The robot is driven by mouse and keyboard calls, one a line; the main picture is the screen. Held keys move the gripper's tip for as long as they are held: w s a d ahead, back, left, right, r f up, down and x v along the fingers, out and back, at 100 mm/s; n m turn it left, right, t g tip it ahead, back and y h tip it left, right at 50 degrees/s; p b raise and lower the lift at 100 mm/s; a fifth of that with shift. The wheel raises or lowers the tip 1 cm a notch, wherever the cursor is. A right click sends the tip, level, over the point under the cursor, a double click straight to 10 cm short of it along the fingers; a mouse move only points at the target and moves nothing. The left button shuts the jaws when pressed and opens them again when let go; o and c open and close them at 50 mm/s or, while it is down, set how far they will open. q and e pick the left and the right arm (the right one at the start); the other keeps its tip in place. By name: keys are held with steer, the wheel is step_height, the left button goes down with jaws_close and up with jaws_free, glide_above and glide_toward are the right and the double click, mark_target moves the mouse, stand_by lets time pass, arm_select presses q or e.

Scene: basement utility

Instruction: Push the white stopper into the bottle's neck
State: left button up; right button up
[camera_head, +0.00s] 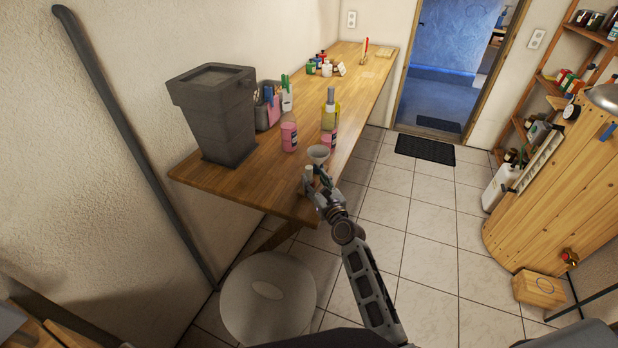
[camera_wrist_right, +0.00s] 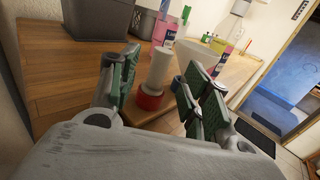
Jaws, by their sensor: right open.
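My right gripper (camera_head: 316,181) is open at the near end of the wooden workbench, beside its right edge. In the wrist view a white cylindrical piece (camera_wrist_right: 161,68), which looks like the stopper, stands upright between the spread green-padded fingers, apart from both. Below it is a red ring-like part (camera_wrist_right: 149,98); I cannot tell whether this is the bottle's neck or how deep the white piece sits. In the head view a small pale piece (camera_head: 309,172) shows just by the fingertips. The bottle's body is not clearly visible. My left gripper is not in view.
The workbench (camera_head: 235,187) also holds a dark grey bin (camera_head: 214,120), a pale funnel-like cup (camera_head: 318,153) close beyond the gripper, pink bottles (camera_head: 289,138) and a yellow bottle (camera_head: 331,108). A round stool (camera_head: 262,315) stands below the near end.

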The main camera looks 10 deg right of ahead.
mark_target(311, 171)
steer(key=shift+w+r, duration=0.1)
steer(key=shift+w, duration=0.2)
steer(key=shift+w+a+r, duration=0.15)
steer(key=shift+w+r, duration=0.05)
steer(key=shift+w, duration=0.55)
steer(key=shift+w+a+r, duration=0.15)
steer(key=shift+w, duration=0.55)
steer(key=shift+w+a+f+b, duration=0.1)
steer(key=shift+w+a+b, duration=0.1)
steer(key=shift+w+b, duration=0.6)
steer(key=shift+w+p, duration=0.2)
steer(key=shift+p, duration=0.1)
steer(key=c, duration=1)
steer(key=shift+r, duration=0.3)
